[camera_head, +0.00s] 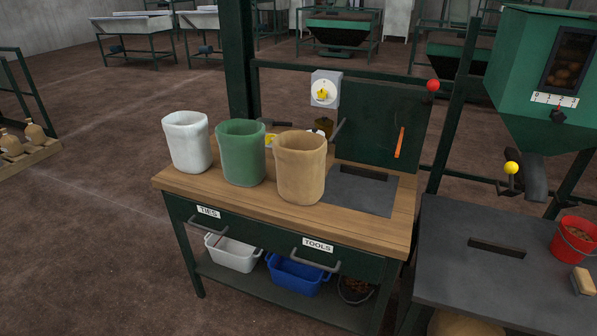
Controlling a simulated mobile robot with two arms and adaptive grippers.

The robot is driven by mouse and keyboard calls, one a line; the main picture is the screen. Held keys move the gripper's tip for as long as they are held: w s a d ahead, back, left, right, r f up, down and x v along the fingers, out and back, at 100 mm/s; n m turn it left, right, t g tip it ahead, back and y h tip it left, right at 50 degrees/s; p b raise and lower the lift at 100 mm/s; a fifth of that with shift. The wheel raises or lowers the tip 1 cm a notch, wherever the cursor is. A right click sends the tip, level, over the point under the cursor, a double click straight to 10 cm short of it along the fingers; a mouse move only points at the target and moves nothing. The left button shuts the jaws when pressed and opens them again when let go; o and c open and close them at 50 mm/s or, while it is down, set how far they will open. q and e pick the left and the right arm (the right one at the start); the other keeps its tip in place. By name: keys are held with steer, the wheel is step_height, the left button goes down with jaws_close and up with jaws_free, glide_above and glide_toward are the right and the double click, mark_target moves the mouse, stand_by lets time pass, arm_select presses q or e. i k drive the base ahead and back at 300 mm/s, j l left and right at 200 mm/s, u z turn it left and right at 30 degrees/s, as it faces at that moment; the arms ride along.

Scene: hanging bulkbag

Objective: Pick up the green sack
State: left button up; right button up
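The green sack (241,153) stands upright and open-topped on the wooden top of a workbench (230,204). It is the middle one of three sacks. A white sack (187,142) stands on its left and a tan sack (300,168) on its right, slightly nearer, with its edge close to the green one. Neither of my grippers shows in the head view.
Behind the sacks are a dial box (325,90) and a dark green panel (381,122). Drawers and bins sit below the bench top. A dark table (470,260) with a red bucket (573,241) stands at the right. Open floor lies at the left.

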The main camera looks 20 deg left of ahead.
mark_target(241, 142)
steer(key=i+l, duration=0.3)
steer(key=l+u, duration=0.1)
steer(key=u, duration=0.25)
steer(key=i+l+u, duration=0.1)
steer(key=u, duration=0.3)
steer(key=l+u, duration=0.2)
steer(key=u, duration=0.15)
steer(key=i, duration=0.05)
